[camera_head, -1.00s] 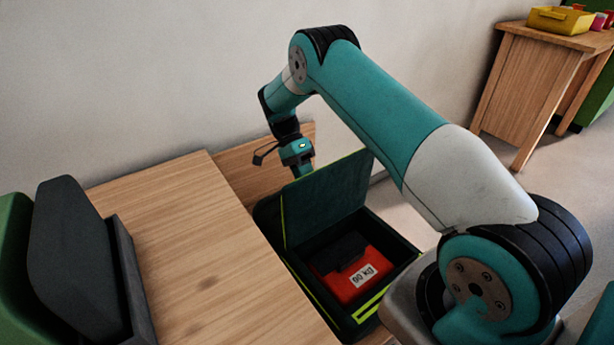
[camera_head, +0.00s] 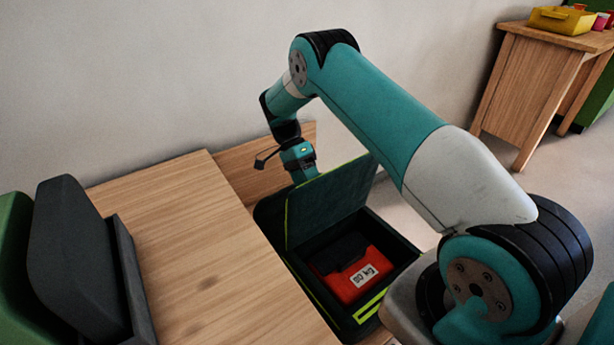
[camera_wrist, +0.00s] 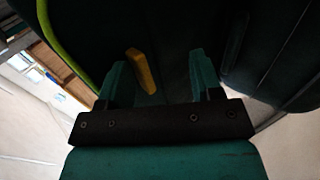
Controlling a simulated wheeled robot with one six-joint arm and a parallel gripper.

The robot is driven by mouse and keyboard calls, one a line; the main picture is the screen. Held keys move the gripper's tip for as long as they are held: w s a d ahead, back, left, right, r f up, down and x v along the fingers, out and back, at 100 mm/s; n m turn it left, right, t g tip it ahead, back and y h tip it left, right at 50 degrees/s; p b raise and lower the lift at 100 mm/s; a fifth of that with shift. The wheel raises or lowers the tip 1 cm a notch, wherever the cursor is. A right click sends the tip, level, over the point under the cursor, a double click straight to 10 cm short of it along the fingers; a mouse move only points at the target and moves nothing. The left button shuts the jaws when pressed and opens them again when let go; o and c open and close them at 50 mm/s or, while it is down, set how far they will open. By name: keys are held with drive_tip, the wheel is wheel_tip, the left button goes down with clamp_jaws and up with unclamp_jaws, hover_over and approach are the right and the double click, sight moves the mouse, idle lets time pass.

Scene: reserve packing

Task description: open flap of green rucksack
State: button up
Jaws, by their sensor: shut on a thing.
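The green rucksack (camera_head: 377,318) is dark with bright lime edging, and its top is open. Its flap (camera_head: 335,200) stands raised at the back, tilted. My gripper (camera_head: 303,180) is at the flap's far upper side, and its fingertips are hidden behind the flap in the head view. In the wrist view, the two teal fingers of my gripper (camera_wrist: 158,82) lie against the dark flap (camera_wrist: 175,35), on either side of a yellow tab (camera_wrist: 143,70). It is shut on the flap, though the exact contact is dark. A red pouch (camera_head: 350,285) with a white label lies inside the rucksack.
A wooden table (camera_head: 190,240) is left of the rucksack, with a dark grey open case (camera_head: 75,260) on it. A wall is close behind my arm. Another wooden table (camera_head: 540,75) with a yellow bin (camera_head: 560,20) stands at the far right.

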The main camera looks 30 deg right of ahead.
wheel_tip(320, 180, up, 20)
drive_tip(key=p, duration=1.2)
drive_tip(key=shift+c, duration=0.2)
drive_tip(key=s+a+r+n+t+h+p, duration=0.1)
drive_tip(key=s+a+r+n+t, duration=0.25)
drive_tip(key=r+n, duration=0.35)
drive_tip(key=s+a+r+n+t+p, duration=0.2)
drive_tip(key=s+a+r+n, duration=0.3)
drive_tip(key=r, duration=0.4)
drive_tip(key=s+a+r+n+y, duration=0.1)
drive_tip(key=s+a+r+n, duration=0.1)
drive_tip(key=s+a+n, duration=0.2)
drive_tip(key=s+a+r+n+t+y+p, duration=0.1)
drive_tip(key=s+a+r+n+y, duration=0.1)
drive_tip(key=s, duration=0.7)
drive_tip(key=s+a+r+n+t+y+p, duration=0.1)
drive_tip(key=s+a+r+n+y, duration=0.1)
drive_tip(key=s+a+n, duration=0.4)
drive_tip(key=shift+s+a+r+n, duration=0.2)
drive_tip(key=shift+s+r+n, duration=0.25)
drive_tip(key=shift+r, duration=0.35)
